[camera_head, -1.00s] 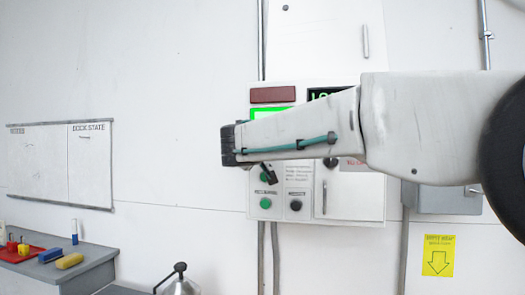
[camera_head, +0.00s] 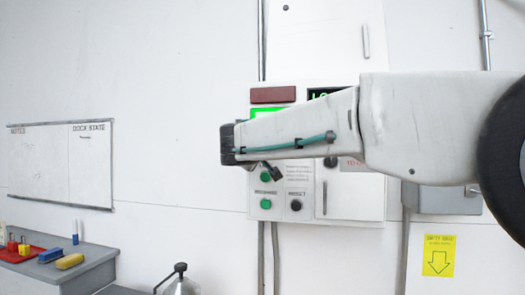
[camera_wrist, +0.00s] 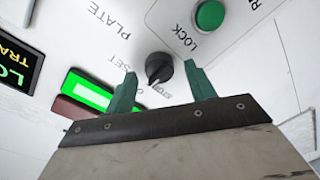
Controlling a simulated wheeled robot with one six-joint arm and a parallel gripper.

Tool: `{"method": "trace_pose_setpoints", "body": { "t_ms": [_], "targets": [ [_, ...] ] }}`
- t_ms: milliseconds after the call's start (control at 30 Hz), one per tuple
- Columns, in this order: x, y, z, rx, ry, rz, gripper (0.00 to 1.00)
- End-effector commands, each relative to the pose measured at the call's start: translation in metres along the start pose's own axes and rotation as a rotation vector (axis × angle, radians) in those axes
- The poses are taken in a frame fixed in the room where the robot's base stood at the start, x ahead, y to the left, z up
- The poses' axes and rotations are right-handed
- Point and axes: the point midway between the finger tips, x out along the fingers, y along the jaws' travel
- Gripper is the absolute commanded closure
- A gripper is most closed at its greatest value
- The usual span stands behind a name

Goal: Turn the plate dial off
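The plate dial (camera_wrist: 158,68) is a black round knob on the white panel in the wrist view. The word PLATE is printed beside it, with small position labels around it. Its pointer ridge seems to face the lower edge of the picture; which label it marks I cannot tell. My gripper (camera_wrist: 161,74) is open, its two teal fingers on either side of the dial as seen here. I see a gap on each side and cannot tell how deep the fingers reach. In the head view my arm hides the dial and the fingertips.
The control panel (camera_head: 345,204) carries a green lit display (camera_wrist: 90,88), a dark red block (camera_head: 273,95) and several buttons, including a green LOCK button (camera_wrist: 210,15). A grey bench (camera_head: 88,258) with small objects stands at lower left.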

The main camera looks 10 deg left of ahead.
Motion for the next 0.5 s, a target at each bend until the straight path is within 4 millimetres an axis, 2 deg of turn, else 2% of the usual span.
{"method": "trace_pose_setpoints", "body": {
  "t_ms": [267, 367, 500],
  "targets": [
    [-0.002, 0.000, 0.000, 0.000, 0.000, 0.000, 0.46],
    [-0.011, 0.001, -0.001, 0.001, 0.000, 0.001, 0.46],
    [-0.035, 0.000, -0.001, 0.001, 0.002, -0.001, 0.46]
  ]
}}
